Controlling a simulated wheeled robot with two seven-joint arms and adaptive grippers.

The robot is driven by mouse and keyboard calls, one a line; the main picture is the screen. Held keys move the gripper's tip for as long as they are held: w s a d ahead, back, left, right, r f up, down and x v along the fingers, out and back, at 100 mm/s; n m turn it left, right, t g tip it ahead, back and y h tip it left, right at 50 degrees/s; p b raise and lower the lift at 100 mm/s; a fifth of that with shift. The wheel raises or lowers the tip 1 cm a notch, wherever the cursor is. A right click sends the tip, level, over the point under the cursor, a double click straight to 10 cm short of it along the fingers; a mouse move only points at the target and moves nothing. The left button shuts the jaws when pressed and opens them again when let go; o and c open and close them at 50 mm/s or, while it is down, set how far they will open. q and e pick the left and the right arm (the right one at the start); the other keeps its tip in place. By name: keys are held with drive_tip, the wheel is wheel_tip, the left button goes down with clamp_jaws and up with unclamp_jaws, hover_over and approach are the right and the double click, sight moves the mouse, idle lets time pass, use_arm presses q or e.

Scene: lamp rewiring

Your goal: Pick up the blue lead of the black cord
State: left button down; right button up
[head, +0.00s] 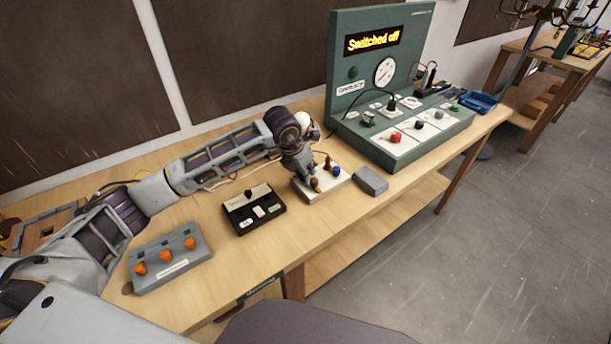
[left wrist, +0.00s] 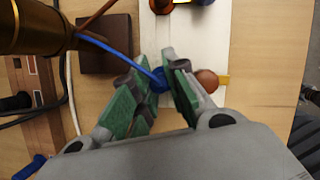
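The black cord's thick dark end with a brass-coloured band (left wrist: 35,27) is at the upper left of the left wrist view. A blue lead (left wrist: 112,50) runs from it to a blue ball-like end between my left fingertips. A brown lead (left wrist: 98,15) leaves the same cord end. My left gripper (left wrist: 162,78) has its green-padded fingers close together on either side of the blue end, apparently touching it. In the head view my left gripper (head: 312,181) is low over the white board (head: 312,192). My right gripper is not in view.
A brown ball (left wrist: 207,80) sits just right of the fingers. A blue knob (head: 336,170) stands on the white board. A grey block (head: 370,181), a black switch box (head: 253,210) and a grey box with orange knobs (head: 168,262) are nearby. The green test panel (head: 372,85) stands behind.

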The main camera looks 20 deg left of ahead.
use_arm(q)
drive_tip(key=shift+r, duration=0.1)
drive_tip(key=shift+r+b, duration=0.4)
drive_tip(key=shift+r, duration=4.5)
drive_tip(key=shift+f, duration=0.1)
